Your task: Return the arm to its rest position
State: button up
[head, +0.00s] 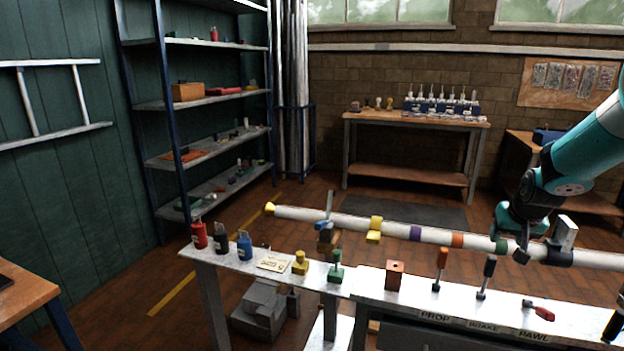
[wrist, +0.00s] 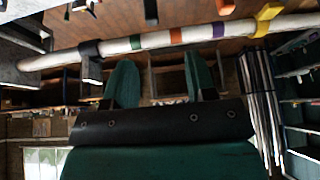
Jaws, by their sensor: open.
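My teal arm (head: 580,150) enters the head view from the right and is bent, with its lower end just by the white mast (head: 340,218). My gripper (wrist: 158,62) shows in the wrist view with two teal fingers apart and nothing between them. In that view the mast (wrist: 205,32) runs across beyond the fingers, carrying green, orange, purple and yellow bands. I cannot tell from the head view whether any part of my arm touches the mast. A dark clamp with a grey lever (head: 562,243) sits on the mast right of my wrist.
A white bench (head: 455,307) below the mast carries levers, a red-brown block (head: 394,275), a green piece (head: 335,267), a yellow piece (head: 300,263) and several bottles (head: 221,238). Shelves (head: 205,102) stand at left. A wooden table (head: 415,119) stands behind. Some floor is clear between them.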

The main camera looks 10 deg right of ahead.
jog(key=s+a+r+n+y+p, duration=0.1)
jog(key=s+a+r+n+y, duration=0.2)
jog(key=a, duration=0.6)
jog(key=s+a+r+n+g, duration=0.1)
jog(key=s+a+r, duration=0.3)
jog(key=a, duration=0.5)
jog(key=s+a+r+n+y+p, duration=0.1)
jog(key=s+a+r+n+y, duration=0.2)
jog(key=a, duration=0.6)
jog(key=s+a+r+n+g, duration=0.2)
jog(key=s+a, duration=0.4)
jog(key=s, duration=0.4)
jog(key=s+a+r+n+g, duration=0.2)
jog(key=s+a, duration=0.4)
jog(key=s, duration=0.5)
jog(key=shift+s+n+y+p, duration=0.3)
jog(key=shift+n+p, duration=0.05)
jog(key=shift+n, duration=0.25)
